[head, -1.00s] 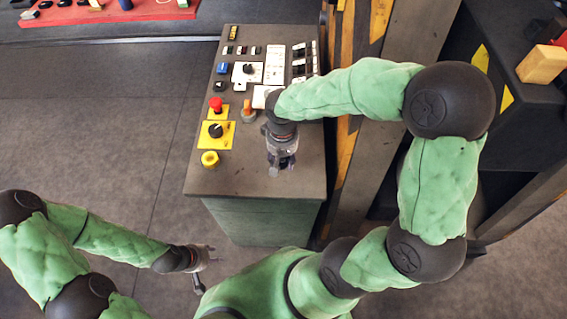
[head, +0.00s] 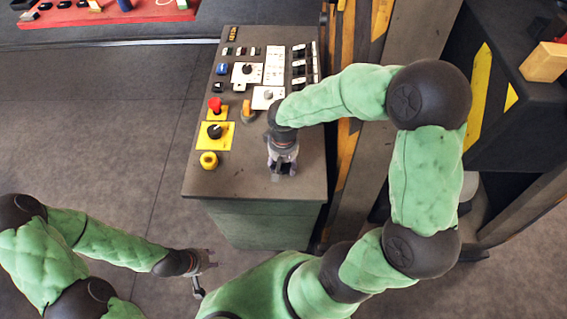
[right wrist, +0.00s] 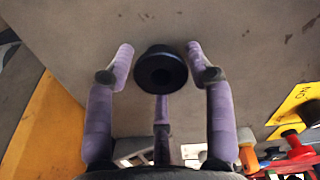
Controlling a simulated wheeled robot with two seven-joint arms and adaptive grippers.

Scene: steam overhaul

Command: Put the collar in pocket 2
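A black round flanged piece with a dark bore, which looks like the collar (right wrist: 161,71), shows in the right wrist view over the grey console top. My right gripper (head: 282,174) is over the front part of the console in the head view. In the right wrist view its purple fingers (right wrist: 161,62) stand apart on both sides of the black piece, with narrow gaps, and a third finger is below it. My left gripper (head: 212,262) is empty, low at the left of the console, fingers apart. I cannot make out a numbered pocket.
The console (head: 240,183) carries a red button (head: 215,104), a yellow plate with a black knob (head: 215,133), a yellow ring-like piece (head: 208,160) and several switches. A red tray (head: 150,14) with small items is at the far top left. A striped post (head: 350,140) stands right of the console.

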